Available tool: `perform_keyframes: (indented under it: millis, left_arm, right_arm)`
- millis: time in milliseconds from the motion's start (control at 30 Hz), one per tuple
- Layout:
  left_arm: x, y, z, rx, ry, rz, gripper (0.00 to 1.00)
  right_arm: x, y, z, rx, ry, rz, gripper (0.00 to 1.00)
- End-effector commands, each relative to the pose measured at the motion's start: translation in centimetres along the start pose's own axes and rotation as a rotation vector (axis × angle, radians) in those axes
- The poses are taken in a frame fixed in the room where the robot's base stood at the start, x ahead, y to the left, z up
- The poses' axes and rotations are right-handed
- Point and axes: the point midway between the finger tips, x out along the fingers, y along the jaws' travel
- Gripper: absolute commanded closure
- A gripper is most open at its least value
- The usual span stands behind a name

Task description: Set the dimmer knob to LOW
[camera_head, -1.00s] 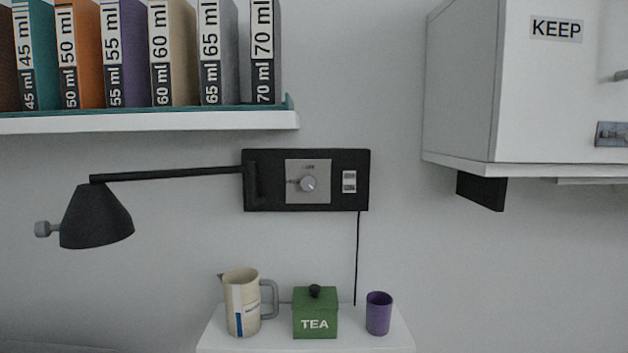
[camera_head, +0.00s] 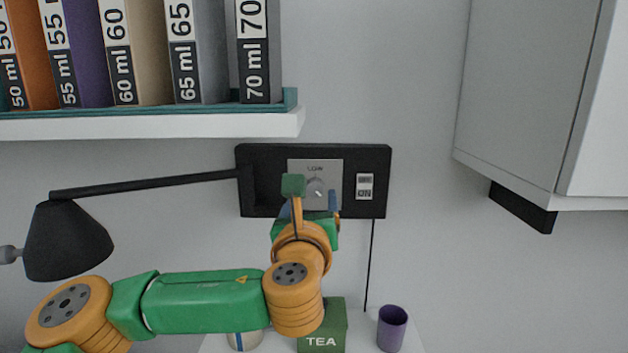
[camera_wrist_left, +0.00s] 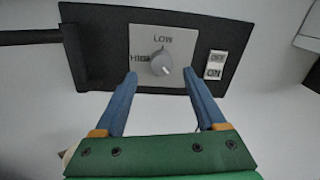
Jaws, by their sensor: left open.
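The dimmer knob (camera_head: 318,187) is a small grey round knob on a light square plate on a black wall panel (camera_head: 264,160). In the left wrist view the knob (camera_wrist_left: 162,64) has LOW printed above it and HIGH to its left. I cannot tell for sure which label its mark points at. My left gripper (camera_head: 315,201) is in front of the plate, partly covering it in the head view. In the left wrist view its blue fingers (camera_wrist_left: 159,76) are spread, one to each side below the knob, with nothing between them. Whether they touch the panel is unclear.
An OFF/ON switch (camera_head: 365,187) sits right of the plate. A black lamp (camera_head: 68,240) on an arm extends left. A shelf (camera_head: 150,124) with binders is above, a cabinet (camera_head: 530,90) at right. A green TEA box (camera_head: 335,325) and purple cup (camera_head: 392,328) stand below.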

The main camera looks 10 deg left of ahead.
Motion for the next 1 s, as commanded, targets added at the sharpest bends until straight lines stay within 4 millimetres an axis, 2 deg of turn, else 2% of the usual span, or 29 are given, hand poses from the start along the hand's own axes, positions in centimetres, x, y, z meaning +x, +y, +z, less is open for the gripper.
perform_keyframes:
  millis: [33, 200, 467, 500, 567, 767, 1000]
  left_arm:
    - [1.1, -0.1, 0.8, 0.000, 0.003, 0.003, 0.27]
    - [3.7, -0.1, 0.4, -0.002, 0.002, 0.001, 0.27]
    - [4.2, -0.1, 0.0, -0.004, 0.000, -0.003, 0.27]
    - [4.2, -0.1, 0.0, -0.004, 0.000, -0.003, 0.30]
    - [4.2, -0.1, 0.0, -0.004, 0.000, -0.003, 0.46]
    - [4.2, -0.1, 0.0, -0.005, 0.001, -0.002, 1.00]
    - [4.2, -0.1, -0.1, -0.019, 0.000, -0.003, 1.00]
  right_arm:
    - [-1.5, 0.0, 0.0, 0.000, -0.003, 0.000, 0.14]
    - [-2.8, 0.0, 0.0, 0.000, -0.005, -0.001, 0.14]
    - [-2.7, 0.0, -0.1, 0.000, -0.004, 0.000, 0.14]
    - [-2.6, 0.0, -0.1, 0.000, -0.004, 0.000, 0.14]
    - [-2.6, 0.0, -0.1, 0.000, -0.003, 0.000, 0.14]
    - [-2.6, 0.0, -0.1, 0.000, -0.003, -0.001, 0.14]
    - [-2.4, 0.0, -0.1, 0.000, -0.002, -0.001, 0.14]
